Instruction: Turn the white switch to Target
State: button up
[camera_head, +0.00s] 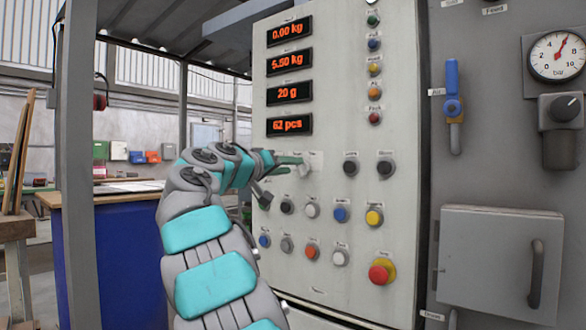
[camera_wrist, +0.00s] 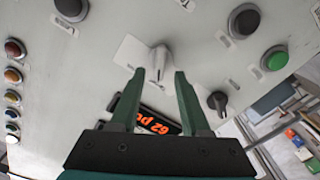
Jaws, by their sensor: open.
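The white switch (camera_head: 305,169) sits on the light grey control panel (camera_head: 345,255), just below the "62 pcs" display. In the wrist view the white switch (camera_wrist: 158,62) stands on a pale label plate. Its small label text is not readable. My gripper (camera_head: 283,178) is at the panel's left part, close to the switch. In the wrist view my gripper (camera_wrist: 160,76) is open, with one dark green finger on each side of the switch's line. The switch shows between and just past the fingertips. I cannot tell whether either finger touches it.
Black knobs (camera_head: 350,167) are right of the switch, and several coloured buttons sit below. A red emergency button (camera_head: 381,271) is lower right. A black lever switch (camera_wrist: 217,101) and a green button (camera_wrist: 275,59) are near my fingers in the wrist view. A grey post (camera_head: 77,165) stands at left.

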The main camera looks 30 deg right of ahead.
jog(key=v, duration=0.5)
jog(key=shift+s+a, duration=0.15)
jog(key=shift+a, duration=0.15)
